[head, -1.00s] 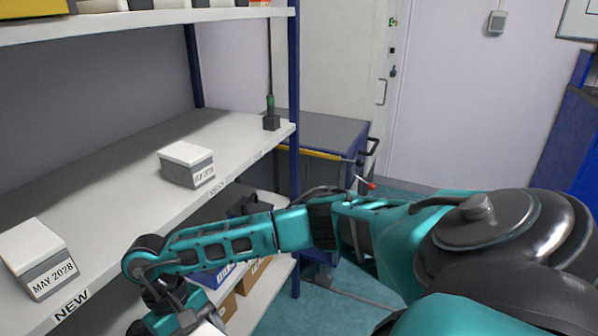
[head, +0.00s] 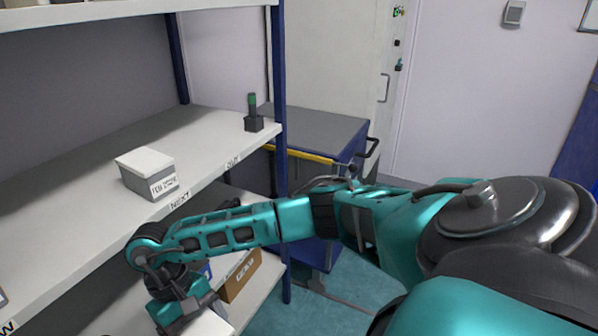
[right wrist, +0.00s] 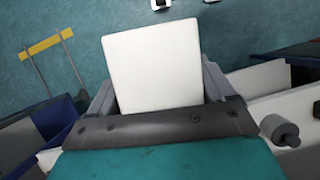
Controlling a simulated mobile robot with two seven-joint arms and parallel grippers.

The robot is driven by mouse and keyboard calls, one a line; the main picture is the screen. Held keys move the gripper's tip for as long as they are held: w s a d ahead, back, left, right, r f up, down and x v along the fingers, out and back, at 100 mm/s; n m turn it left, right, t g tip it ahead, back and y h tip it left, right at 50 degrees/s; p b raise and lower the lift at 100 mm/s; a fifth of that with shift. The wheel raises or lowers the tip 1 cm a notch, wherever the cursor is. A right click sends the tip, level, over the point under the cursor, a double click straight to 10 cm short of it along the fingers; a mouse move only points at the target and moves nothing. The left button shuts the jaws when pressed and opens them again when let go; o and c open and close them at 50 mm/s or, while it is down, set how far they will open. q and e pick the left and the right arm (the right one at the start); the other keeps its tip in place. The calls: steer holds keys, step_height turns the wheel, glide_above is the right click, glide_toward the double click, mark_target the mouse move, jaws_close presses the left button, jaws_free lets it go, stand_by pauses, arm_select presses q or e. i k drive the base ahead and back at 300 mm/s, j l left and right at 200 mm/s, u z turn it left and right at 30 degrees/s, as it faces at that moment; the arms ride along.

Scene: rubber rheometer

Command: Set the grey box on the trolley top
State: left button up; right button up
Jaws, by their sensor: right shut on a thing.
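My right gripper (right wrist: 157,92) is shut on a box with a flat white top (right wrist: 153,65), which fills the middle of the right wrist view. Its sides are mostly hidden, so its grey body cannot be made out. My left gripper is not in view.
A grey box with a white lid (head: 147,173) sits on the upper shelf (head: 70,205) by the NEXT label. A green-handled tool (head: 253,115) stands in a dark holder near the shelf end. A blue post (head: 281,190) stands before the trolley. A brown carton (head: 240,278) is on the lower shelf.

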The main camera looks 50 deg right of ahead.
mark_target(325, 130)
steer(key=l, duration=0.45)
steer(key=k+l+u, duration=0.1)
steer(key=l, duration=0.85)
steer(key=k+l+u, duration=0.1)
steer(key=l, duration=0.4)
steer(key=k+l, duration=0.1)
steer(key=l, duration=0.35)
steer(key=k+l+u, duration=0.1)
steer(key=l, duration=0.35)
steer(key=k+l, duration=0.1)
steer(key=l, duration=0.35)
steer(key=k+l+u, duration=0.1)
steer(key=l, duration=0.4)
